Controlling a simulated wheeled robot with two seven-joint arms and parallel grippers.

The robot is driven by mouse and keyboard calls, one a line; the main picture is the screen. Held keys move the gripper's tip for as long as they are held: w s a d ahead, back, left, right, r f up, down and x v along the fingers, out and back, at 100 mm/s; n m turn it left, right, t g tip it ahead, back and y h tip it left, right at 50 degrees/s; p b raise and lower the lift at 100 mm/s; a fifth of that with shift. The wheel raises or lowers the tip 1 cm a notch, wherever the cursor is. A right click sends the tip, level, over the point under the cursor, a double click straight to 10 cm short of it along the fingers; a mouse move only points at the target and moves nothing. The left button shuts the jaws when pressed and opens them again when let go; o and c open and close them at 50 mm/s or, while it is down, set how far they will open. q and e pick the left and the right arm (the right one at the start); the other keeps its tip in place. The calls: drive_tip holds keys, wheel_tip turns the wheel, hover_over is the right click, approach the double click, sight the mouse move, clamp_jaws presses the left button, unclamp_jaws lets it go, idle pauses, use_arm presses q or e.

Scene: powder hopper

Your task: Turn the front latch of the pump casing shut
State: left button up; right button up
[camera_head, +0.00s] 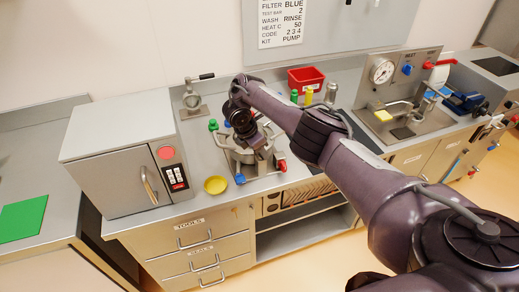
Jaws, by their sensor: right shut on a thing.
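The pump casing (246,166) is a grey metal assembly on the counter, partly hidden behind my right gripper and wrist. A blue-tipped part (240,178) shows at its front left and a red-tipped part (281,166) at its front right. I cannot tell from this view which one is the front latch or how far it is turned. My right gripper (264,147) reaches down over the casing and is shut on a part of it. The gripped part is mostly hidden by the fingers. My left gripper is not in view.
A yellow dish (215,185) lies left of the casing, near the counter's front edge. A steel oven box (125,150) stands farther left. A red bin (306,78) and green-topped items (294,96) stand behind. A gauge panel (382,72) is at right.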

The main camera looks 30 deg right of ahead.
drive_tip(key=shift+w+m+g+b, duration=0.15)
drive_tip(key=shift+m+g+b, duration=0.25)
drive_tip(key=shift+m+b, duration=0.5)
drive_tip(key=shift+r, duration=0.1)
drive_tip(key=o, duration=1)
drive_tip(key=shift+a+r, duration=0.1)
drive_tip(key=shift+r, duration=0.15)
drive_tip(key=p+v, duration=0.3)
drive_tip(key=v, duration=0.4)
drive_tip(key=shift+r, duration=0.1)
